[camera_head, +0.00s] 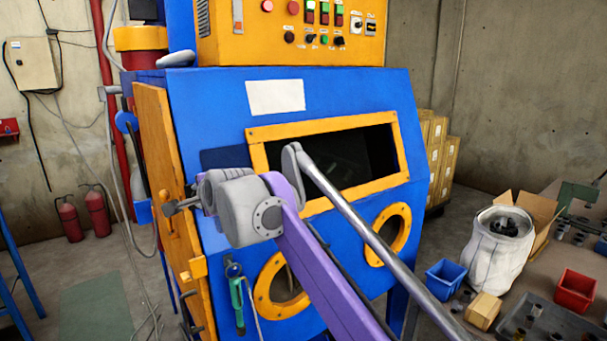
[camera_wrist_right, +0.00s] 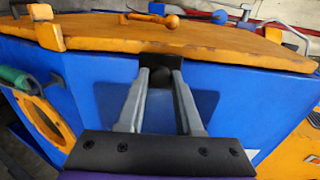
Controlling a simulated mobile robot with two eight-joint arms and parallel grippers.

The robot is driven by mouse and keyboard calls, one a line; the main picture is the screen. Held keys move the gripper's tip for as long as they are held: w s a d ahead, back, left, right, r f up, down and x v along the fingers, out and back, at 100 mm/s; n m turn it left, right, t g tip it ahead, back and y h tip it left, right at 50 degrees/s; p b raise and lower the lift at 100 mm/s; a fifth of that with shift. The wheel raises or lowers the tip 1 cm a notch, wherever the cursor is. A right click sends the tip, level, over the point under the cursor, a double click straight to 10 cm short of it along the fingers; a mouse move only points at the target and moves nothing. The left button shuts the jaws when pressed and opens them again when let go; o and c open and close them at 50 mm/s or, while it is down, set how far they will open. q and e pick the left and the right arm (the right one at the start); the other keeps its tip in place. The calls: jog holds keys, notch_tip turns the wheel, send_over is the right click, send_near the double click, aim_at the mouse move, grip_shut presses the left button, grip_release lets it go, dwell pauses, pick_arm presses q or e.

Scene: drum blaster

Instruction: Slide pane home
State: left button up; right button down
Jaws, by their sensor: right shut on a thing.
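The pane (camera_wrist_right: 110,105) is a dark, bluish see-through sheet against the blue cabinet front. In the head view its dark end (camera_head: 225,157) sticks out left of the orange window frame (camera_head: 400,145). A black end piece (camera_wrist_right: 160,62) with a dark round knob shows in the right wrist view. My right gripper (camera_wrist_right: 160,82) is shut on this knob, one grey finger on each side. My left gripper is not in view.
The orange side door (camera_head: 155,150) stands close left of the pane. An orange control box (camera_head: 290,35) tops the cabinet. Round orange ports (camera_head: 388,235) and a green-handled tool (camera_head: 237,290) are below.

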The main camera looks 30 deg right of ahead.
jog(key=shift+d, duration=0.15)
dwell(0.3)
pick_arm(q)
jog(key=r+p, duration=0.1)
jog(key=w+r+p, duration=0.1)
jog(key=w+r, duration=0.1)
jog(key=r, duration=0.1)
jog(key=shift+p, duration=0.4)
pick_arm(e)
jog(key=d, duration=0.5)
jog(key=shift+w+d+r, duration=0.1)
jog(key=shift+d+r, duration=0.05)
jog(key=shift+d, duration=0.25)
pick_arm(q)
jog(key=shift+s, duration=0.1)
